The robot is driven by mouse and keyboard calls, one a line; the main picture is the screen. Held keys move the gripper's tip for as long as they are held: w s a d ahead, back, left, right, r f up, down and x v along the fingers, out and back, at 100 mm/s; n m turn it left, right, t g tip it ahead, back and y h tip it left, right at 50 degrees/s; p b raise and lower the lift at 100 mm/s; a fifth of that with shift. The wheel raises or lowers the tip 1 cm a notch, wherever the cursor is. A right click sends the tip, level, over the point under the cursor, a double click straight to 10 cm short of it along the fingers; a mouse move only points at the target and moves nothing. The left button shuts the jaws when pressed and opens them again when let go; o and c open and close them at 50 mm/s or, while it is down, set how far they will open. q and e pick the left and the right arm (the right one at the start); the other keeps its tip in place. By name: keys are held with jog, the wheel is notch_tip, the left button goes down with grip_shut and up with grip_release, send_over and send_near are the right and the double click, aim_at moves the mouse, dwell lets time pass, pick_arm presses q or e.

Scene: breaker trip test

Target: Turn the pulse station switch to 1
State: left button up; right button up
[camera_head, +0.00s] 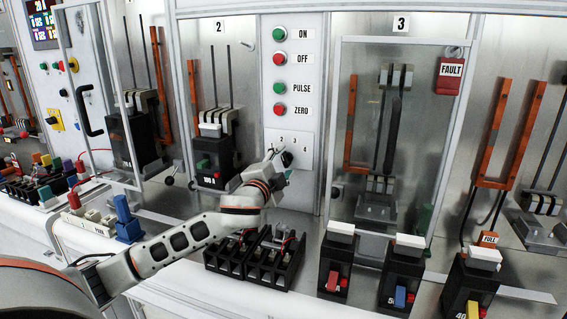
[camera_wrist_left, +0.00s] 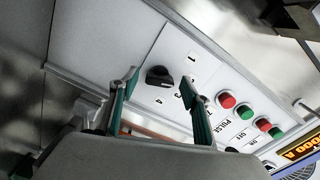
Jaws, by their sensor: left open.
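The pulse station switch is a black rotary knob (camera_head: 288,158) on the grey-white panel between bays 2 and 3, below the ZERO button. It also shows in the wrist view as a black knob (camera_wrist_left: 158,76) among number labels. Labels 2, 3 and 4 can be read in the head view; a label 1 (camera_wrist_left: 192,56) shows in the wrist view. My left gripper (camera_head: 279,156) is at the knob, partly covering it in the head view. In the wrist view its open fingers (camera_wrist_left: 158,88) appear on either side of the knob; contact cannot be told. My right gripper is not in view.
Red and green buttons (camera_head: 280,88) line the panel above the switch. A clear door (camera_head: 345,120) stands at bay 3. Black terminal blocks (camera_head: 262,258) and breakers with coloured levers (camera_head: 400,270) stand on the ledge below and right.

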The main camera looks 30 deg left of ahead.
pick_arm(q)
jog(key=shift+w, duration=0.3)
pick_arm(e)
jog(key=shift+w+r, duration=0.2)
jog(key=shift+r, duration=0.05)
pick_arm(q)
jog(key=c, duration=1.1)
